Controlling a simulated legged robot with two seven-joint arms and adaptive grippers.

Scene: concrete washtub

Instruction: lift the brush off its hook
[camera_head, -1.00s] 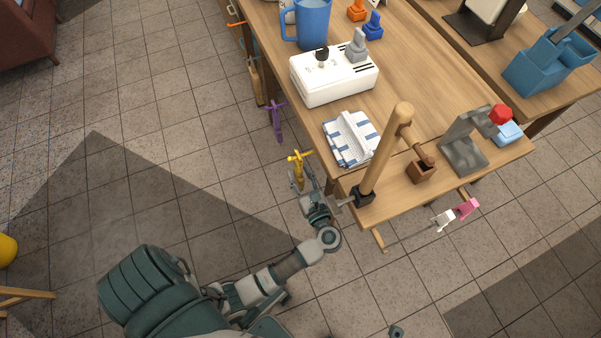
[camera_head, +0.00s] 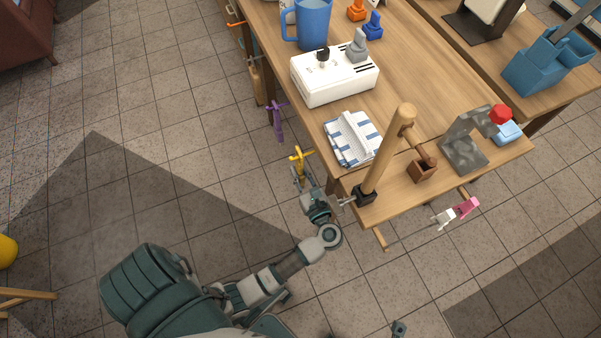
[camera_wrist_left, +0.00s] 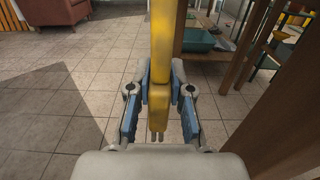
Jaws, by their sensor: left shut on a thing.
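A yellow thing (camera_head: 299,158) with a crosswise top is at the table's left edge in the head view. I cannot tell for sure whether it is the brush or its hook. My left gripper (camera_head: 299,180) is shut on its lower part. In the left wrist view a long yellow bar (camera_wrist_left: 160,50) runs down between the blue pads of my left gripper (camera_wrist_left: 159,88). A wooden, brush-like thing (camera_head: 255,82) hangs farther back along the same edge.
The wooden table (camera_head: 420,65) carries a striped cloth (camera_head: 345,150), a white box (camera_head: 330,85), a blue jug (camera_head: 312,25) and an upright wooden post (camera_head: 385,155) close to my left arm. A purple thing (camera_head: 277,118) hangs beside the edge.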

